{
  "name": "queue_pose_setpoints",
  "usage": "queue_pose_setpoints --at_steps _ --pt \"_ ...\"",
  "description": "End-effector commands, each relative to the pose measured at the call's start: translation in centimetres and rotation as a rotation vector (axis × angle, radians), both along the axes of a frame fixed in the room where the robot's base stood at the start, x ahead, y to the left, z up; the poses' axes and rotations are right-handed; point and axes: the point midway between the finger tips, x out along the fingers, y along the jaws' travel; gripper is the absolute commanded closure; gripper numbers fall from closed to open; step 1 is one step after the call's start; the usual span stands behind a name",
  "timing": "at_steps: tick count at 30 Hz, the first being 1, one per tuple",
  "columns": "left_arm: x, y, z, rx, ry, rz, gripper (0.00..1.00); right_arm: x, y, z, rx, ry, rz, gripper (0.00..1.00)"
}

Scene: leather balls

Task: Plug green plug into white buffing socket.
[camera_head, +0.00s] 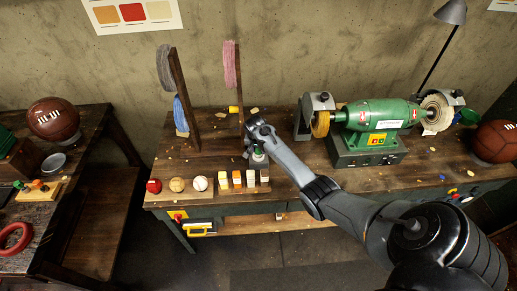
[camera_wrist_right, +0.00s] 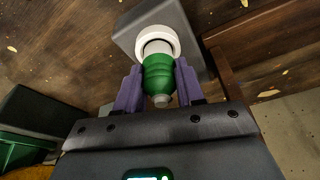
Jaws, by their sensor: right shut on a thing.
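In the right wrist view my right gripper (camera_wrist_right: 160,92) is shut on the green plug (camera_wrist_right: 158,76), with a purple finger on each side. The plug's far end lines up with the round white buffing socket (camera_wrist_right: 143,33) on a grey block (camera_wrist_right: 127,41). The white ring shows around that end, but I cannot tell how deep the plug sits. In the head view my right gripper (camera_head: 258,148) is low over the workbench, just above the socket (camera_head: 259,158), and hides most of the plug. My left gripper is not in view.
A green buffing machine (camera_head: 378,118) stands on the workbench to the right. Wooden posts (camera_head: 184,100) with grey, blue and pink pads rise behind and left of the gripper. Small balls (camera_head: 177,184) and blocks (camera_head: 237,179) line the front edge. A side table (camera_head: 95,215) stands left.

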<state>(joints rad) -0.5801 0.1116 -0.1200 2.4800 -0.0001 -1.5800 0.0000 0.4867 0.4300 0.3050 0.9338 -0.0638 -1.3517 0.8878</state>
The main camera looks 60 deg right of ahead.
Motion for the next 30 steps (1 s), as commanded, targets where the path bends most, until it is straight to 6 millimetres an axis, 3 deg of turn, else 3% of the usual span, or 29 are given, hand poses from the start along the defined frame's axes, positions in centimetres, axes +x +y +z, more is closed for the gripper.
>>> queue_pose_setpoints --at_steps 30 --pt "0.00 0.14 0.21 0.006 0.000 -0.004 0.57 0.01 -0.01 -0.54 0.000 0.000 0.000 0.89"
